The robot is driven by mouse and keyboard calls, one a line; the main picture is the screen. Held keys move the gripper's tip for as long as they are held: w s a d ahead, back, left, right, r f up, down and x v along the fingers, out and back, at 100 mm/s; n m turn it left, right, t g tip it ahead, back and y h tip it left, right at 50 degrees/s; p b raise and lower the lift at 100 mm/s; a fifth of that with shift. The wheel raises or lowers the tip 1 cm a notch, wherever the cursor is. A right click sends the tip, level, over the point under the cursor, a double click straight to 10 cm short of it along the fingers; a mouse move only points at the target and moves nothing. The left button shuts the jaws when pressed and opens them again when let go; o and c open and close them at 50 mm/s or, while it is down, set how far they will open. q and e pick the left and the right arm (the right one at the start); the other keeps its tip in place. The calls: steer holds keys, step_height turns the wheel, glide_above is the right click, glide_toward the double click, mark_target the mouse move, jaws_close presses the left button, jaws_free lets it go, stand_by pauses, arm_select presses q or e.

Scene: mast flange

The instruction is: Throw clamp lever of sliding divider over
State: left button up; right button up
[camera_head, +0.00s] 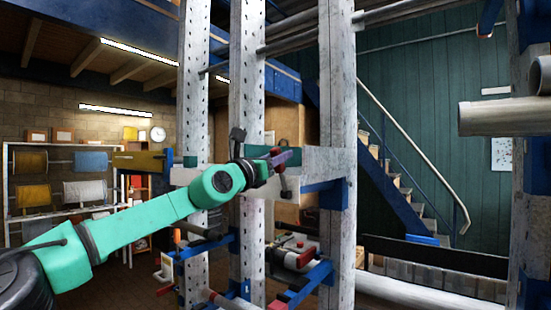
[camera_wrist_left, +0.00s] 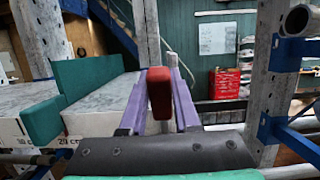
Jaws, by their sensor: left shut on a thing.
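My left gripper (camera_head: 284,157) has purple fingers and is at the front of the grey shelf beam between the perforated posts. In the left wrist view its fingers (camera_wrist_left: 162,78) stand on both sides of a red lever handle (camera_wrist_left: 159,92) and are shut on it. The handle stands about upright in that view. A green divider plate (camera_wrist_left: 88,85) with a lower green block (camera_wrist_left: 43,120) stands on the pale shelf (camera_wrist_left: 105,98) to the left of the fingers. In the head view green also shows behind the gripper (camera_head: 256,152). The lever's pivot is hidden. My right gripper is not in view.
Tall perforated posts (camera_head: 337,90) stand close around the gripper. Blue brackets (camera_head: 325,190) and red-and-grey fittings (camera_head: 300,250) sit below. Grey pipes (camera_head: 495,117) stick in from the right. Stairs (camera_head: 400,180) and a storage rack (camera_head: 70,190) are farther back.

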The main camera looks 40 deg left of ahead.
mark_target(273, 153)
arm_select(q)
steer(key=shift+w, duration=1.5)
steer(key=o, duration=0.9)
steer(key=shift+w, duration=0.3)
steer(key=shift+s, duration=0.1)
steer(key=b+v, duration=0.2)
steer(key=b, duration=0.1)
steer(key=r+b+v, duration=0.1)
steer(key=b+v, duration=0.2)
steer(key=shift+s, duration=0.25)
steer(key=shift+s+b, duration=1.2)
steer(key=shift+s+r, duration=0.15)
steer(key=shift+s, duration=0.1)
steer(key=shift+r, duration=0.1)
